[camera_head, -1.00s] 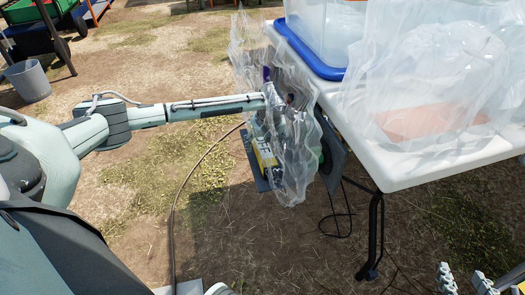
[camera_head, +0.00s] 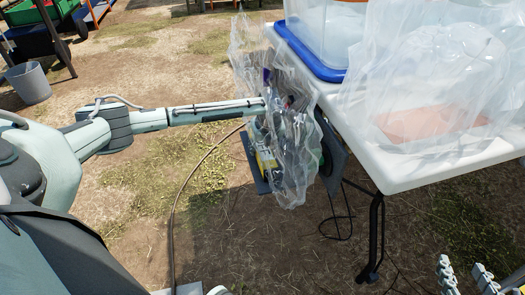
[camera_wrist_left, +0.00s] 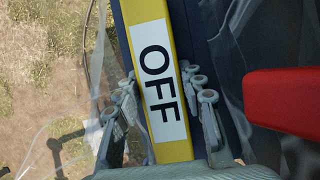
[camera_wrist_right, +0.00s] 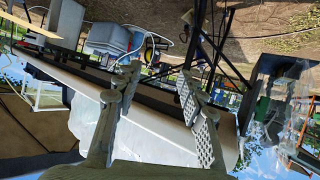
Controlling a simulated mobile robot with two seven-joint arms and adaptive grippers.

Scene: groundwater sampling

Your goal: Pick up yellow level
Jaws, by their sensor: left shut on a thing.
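The yellow lever (camera_wrist_left: 177,143) carries a white label reading OFF in the left wrist view. Part of it shows low beside the table edge in the head view (camera_head: 268,163). My left gripper (camera_wrist_left: 160,108) has its fingers on both sides of the lever and is shut on it. In the head view the clear plastic sheet (camera_head: 292,180) covers this gripper and blurs it. My right gripper (camera_wrist_right: 154,100) is open and empty in the right wrist view. Its fingertips show at the lower right of the head view (camera_head: 466,276), away from the lever.
A white table (camera_head: 420,172) with a blue-rimmed clear bin (camera_head: 310,52) and more plastic sheeting stands at the right. A red part (camera_wrist_left: 285,100) is close to the right of the lever. A cable (camera_head: 176,205) lies on the ground, which is mostly open at left.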

